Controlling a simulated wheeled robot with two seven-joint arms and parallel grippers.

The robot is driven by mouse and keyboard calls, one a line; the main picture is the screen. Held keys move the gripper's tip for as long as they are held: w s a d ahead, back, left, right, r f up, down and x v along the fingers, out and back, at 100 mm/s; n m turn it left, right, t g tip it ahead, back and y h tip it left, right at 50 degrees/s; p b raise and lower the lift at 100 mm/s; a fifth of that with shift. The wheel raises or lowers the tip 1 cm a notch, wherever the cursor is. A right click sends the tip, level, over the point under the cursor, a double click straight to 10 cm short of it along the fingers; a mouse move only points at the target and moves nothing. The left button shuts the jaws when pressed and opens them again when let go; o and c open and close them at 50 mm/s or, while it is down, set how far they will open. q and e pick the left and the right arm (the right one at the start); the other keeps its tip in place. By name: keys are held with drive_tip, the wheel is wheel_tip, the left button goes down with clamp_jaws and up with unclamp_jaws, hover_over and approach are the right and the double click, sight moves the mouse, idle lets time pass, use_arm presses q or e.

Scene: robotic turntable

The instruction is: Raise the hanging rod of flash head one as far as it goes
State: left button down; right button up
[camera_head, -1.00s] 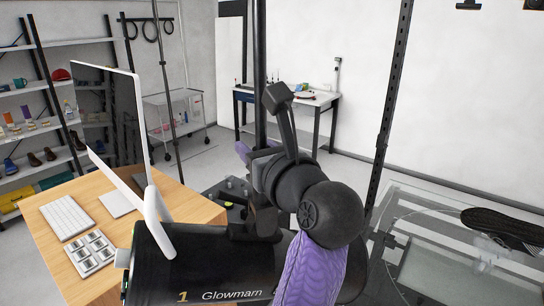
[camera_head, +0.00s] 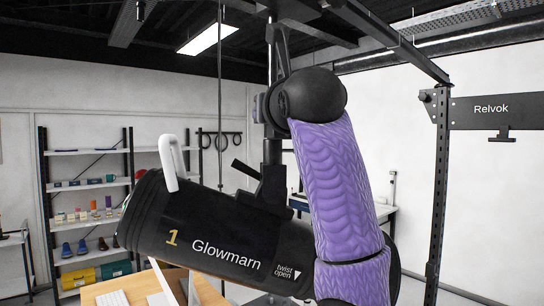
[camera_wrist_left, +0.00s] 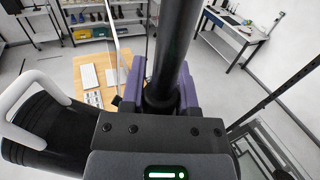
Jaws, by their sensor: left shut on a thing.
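Flash head one (camera_head: 215,235) is a black cylinder marked "1 Glowmarn" with a white handle (camera_head: 172,162). It hangs slightly tilted in the middle of the head view. Its body also shows at the left of the left wrist view (camera_wrist_left: 62,120). The black hanging rod (camera_head: 272,152) runs upright above it. My left gripper (camera_head: 262,107), on the purple-sleeved arm, is well above the flash head and mostly hidden by its wrist. In the left wrist view its purple fingers (camera_wrist_left: 160,92) are closed on the rod (camera_wrist_left: 177,40). My right gripper is not in view.
Dark overhead beams (camera_head: 390,38) are near the arm's top. A dark upright post (camera_head: 438,190) with a "Relvok" bar (camera_head: 494,110) stands right. A wooden desk (camera_wrist_left: 92,72) with keyboard and monitor lies below. Shelves (camera_head: 90,152) stand at the back left.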

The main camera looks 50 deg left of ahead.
use_arm(q)
drive_tip(key=shift+r, duration=1.55)
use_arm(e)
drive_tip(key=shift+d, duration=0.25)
use_arm(q)
drive_tip(key=shift+c, duration=1.8)
unclamp_jaws()
drive_tip(key=b+v, duration=0.4)
drive_tip(key=v, duration=0.6)
drive_tip(key=shift+b, duration=0.3)
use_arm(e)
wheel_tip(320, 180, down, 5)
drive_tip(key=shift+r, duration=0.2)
use_arm(q)
drive_tip(key=shift+w, duration=0.15)
